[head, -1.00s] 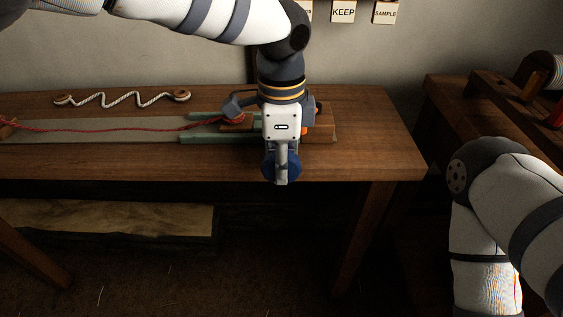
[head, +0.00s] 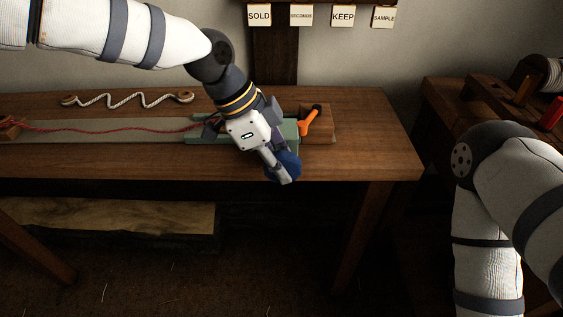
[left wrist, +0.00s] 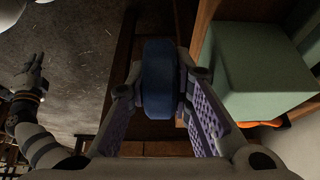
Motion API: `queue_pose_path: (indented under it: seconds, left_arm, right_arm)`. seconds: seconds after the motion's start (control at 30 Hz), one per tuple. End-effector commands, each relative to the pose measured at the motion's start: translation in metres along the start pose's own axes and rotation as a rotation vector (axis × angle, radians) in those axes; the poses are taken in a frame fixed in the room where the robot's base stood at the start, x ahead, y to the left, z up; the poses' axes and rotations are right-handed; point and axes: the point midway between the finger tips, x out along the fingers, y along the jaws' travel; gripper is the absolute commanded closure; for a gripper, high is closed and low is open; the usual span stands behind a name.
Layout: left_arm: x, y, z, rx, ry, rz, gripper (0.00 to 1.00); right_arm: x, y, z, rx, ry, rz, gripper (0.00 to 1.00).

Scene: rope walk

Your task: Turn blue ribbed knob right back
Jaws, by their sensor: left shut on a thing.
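The blue knob (head: 289,165) is at the front edge of the bench, on the front of the green vice-like block (head: 203,134). In the left wrist view the knob (left wrist: 160,78) sits between the two fingers of my left gripper (left wrist: 163,92), which is shut on it. In the head view my left gripper (head: 278,168) reaches down over the green block, tilted, and partly hides block and knob. My right arm comes in at the right; its gripper is out of the picture.
An orange lever (head: 311,121) stands on a wooden block right of the green block. A red cord (head: 110,129) runs left along a grey strip (head: 150,135). A white zigzag rope (head: 125,100) lies behind it. Labelled tags (head: 343,16) hang on the wall.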

Motion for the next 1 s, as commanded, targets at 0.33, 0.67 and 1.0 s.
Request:
queue_pose_path:
  seconds: [0.33,0.67,1.0]
  left_arm:
    - [0.0013,-0.0002,0.0014,-0.002,0.151,0.002,1.0]
    - [0.0009,0.0002,0.0009,0.0,0.182,0.002,1.0]
    - [0.0009,0.0003,0.0009,0.0,0.18,0.002,0.72]
  right_arm:
    - [0.0069,0.0003,0.0041,0.0,-0.02,0.001,1.0]
    - [0.0079,0.0003,0.0048,0.0,-0.023,0.001,1.0]
    - [0.0079,0.0003,0.0047,0.0,-0.023,0.001,1.0]
